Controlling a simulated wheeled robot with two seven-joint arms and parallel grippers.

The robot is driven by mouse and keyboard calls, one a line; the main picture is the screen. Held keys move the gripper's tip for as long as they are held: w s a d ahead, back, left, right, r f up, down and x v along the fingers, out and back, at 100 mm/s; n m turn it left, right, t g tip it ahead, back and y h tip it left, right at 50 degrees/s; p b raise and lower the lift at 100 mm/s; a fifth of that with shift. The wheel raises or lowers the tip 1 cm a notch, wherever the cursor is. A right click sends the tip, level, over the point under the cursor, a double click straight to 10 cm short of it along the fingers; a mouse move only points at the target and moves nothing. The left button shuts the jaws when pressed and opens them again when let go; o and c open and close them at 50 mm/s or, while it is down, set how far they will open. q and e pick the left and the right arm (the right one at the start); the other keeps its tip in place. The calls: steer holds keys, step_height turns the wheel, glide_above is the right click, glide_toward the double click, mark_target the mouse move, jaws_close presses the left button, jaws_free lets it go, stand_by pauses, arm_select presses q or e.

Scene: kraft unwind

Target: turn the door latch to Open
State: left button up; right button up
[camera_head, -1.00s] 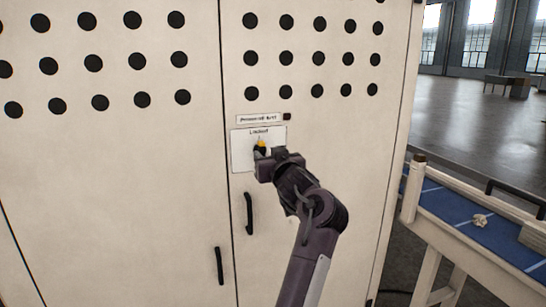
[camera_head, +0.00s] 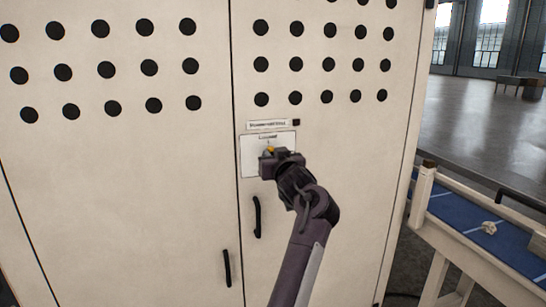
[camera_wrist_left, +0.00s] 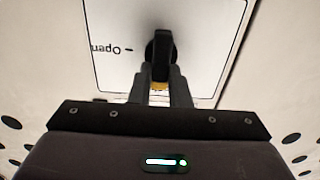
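The door latch (camera_wrist_left: 163,48) is a black knob with a yellow-tipped handle, mounted on a white label plate (camera_head: 253,160) on the right cabinet door. In the left wrist view the plate is upside down, and "Open" reads at its left. The yellow tip points toward the plate's top, where small text looks like "Locked". My left gripper (camera_head: 268,158) is at the latch and covers most of it in the head view. In the left wrist view its fingers (camera_wrist_left: 160,82) lie close against both sides of the handle, with yellow between them. My right gripper is out of view.
The cream cabinet (camera_head: 130,190) has rows of black vent holes and two black door handles (camera_head: 257,217), (camera_head: 227,268) below the plate. A small sign (camera_head: 268,125) is above it. A blue-topped conveyor (camera_head: 465,216) with a crumpled piece on it stands at the right.

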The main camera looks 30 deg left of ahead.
arm_select(q)
steer(key=shift+r+m+p, duration=0.1)
steer(key=shift+m+p, duration=0.2)
steer(key=shift+p, duration=0.2)
jaws_close()
steer(key=shift+w+d+f+m+p, duration=0.1)
steer(key=shift+m+p, duration=0.9)
steer(key=shift+p, duration=0.6)
steer(key=shift+w+d+f+m+p, duration=0.1)
steer(key=shift+m+p, duration=0.9)
steer(key=shift+p, duration=0.6)
steer(key=shift+w+d+f+m+p, duration=0.1)
steer(key=shift+m+p, duration=1.05)
steer(key=shift+p, duration=0.15)
steer(key=shift+f+m+p, duration=0.1)
steer(key=shift+m+p, duration=1.05)
steer(key=shift+p, duration=0.15)
